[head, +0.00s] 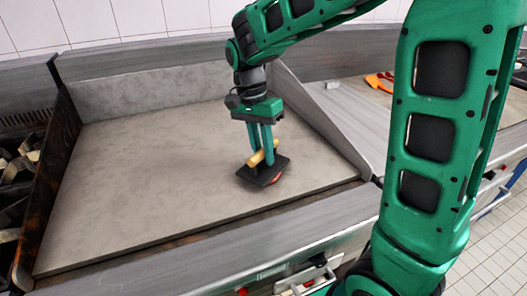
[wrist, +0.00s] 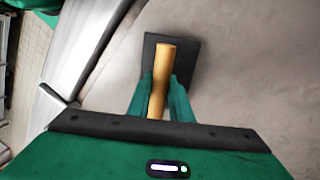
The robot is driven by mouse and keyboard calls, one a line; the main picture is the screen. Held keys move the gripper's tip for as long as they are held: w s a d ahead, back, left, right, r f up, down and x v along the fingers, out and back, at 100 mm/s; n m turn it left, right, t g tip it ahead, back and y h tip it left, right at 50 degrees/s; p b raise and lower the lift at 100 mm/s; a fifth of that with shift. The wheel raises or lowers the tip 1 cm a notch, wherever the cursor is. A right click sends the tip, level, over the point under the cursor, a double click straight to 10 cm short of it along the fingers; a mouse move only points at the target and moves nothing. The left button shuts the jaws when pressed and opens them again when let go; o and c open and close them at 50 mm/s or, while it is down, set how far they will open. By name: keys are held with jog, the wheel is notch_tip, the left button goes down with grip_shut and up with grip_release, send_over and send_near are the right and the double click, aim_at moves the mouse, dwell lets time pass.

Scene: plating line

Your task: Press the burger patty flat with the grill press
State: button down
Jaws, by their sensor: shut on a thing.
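The grill press has a black square plate (head: 264,170) and a wooden handle (head: 257,157). My gripper (head: 264,152) is shut on the handle from above. In the wrist view my gripper (wrist: 162,100) has one finger on each side of the wooden handle (wrist: 162,75), above the black plate (wrist: 185,50). A red edge of the burger patty (head: 275,180) shows under the plate's front right side in the head view. The plate hides the rest of the patty. The plate looks slightly tilted, and I cannot tell whether it touches the patty. The patty does not show in the wrist view.
The grey griddle surface (head: 150,150) is wide and clear to the left. A raised side wall (head: 320,120) stands close on the right, and a metal front ledge (head: 200,235) runs along the near edge. Orange utensils (head: 380,82) lie on the counter beyond the wall.

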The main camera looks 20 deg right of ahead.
jog(key=shift+r, duration=4.5)
